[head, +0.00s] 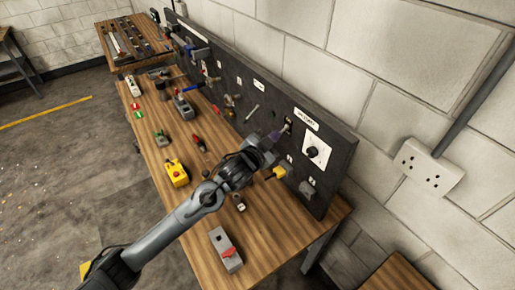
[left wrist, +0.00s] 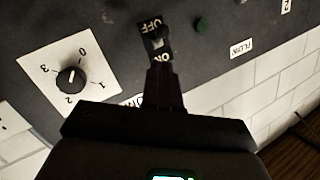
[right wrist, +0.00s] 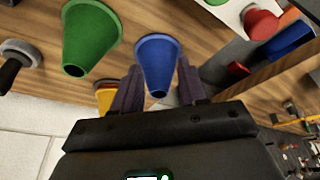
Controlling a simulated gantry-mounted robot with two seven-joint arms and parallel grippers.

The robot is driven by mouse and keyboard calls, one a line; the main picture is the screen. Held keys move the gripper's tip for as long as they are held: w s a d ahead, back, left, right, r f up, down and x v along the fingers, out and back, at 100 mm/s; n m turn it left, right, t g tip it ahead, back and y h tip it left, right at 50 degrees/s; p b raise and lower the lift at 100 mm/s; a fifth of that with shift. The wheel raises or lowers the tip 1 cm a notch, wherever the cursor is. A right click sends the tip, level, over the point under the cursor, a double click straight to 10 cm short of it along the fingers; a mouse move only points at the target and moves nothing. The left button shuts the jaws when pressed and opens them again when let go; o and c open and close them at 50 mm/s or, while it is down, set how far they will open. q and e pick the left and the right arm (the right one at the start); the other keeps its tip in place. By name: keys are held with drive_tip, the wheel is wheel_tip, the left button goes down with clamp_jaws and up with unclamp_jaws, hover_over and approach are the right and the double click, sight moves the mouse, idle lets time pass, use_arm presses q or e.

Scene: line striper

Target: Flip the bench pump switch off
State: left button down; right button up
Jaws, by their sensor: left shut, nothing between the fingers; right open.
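The pump switch (left wrist: 157,44) is on the dark panel, with OFF at its upper end and ON at its lower end in the left wrist view. In the head view the switch (head: 287,125) is just beyond my left gripper (head: 272,138). My left gripper (left wrist: 164,66) is shut and empty, its tips at the ON end of the switch. I cannot tell whether they touch it, nor which way the lever leans. My right gripper (right wrist: 158,80) is open in the right wrist view, with a blue cone (right wrist: 157,58) beyond its fingers.
A dial (head: 316,152) on a white plate is close beside the switch. A yellow-and-red control box (head: 176,173) and a grey box with a red switch (head: 226,250) stand on the wooden bench (head: 270,245). A green cone (right wrist: 90,35) is near the blue one.

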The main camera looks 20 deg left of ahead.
use_arm(q)
drive_tip(key=b+v, duration=0.1)
drive_tip(key=v, duration=1)
drive_tip(key=shift+s+d+f, duration=0.2)
use_arm(e)
drive_tip(key=shift+s+d+f, duration=0.1)
drive_tip(key=shift+s, duration=0.05)
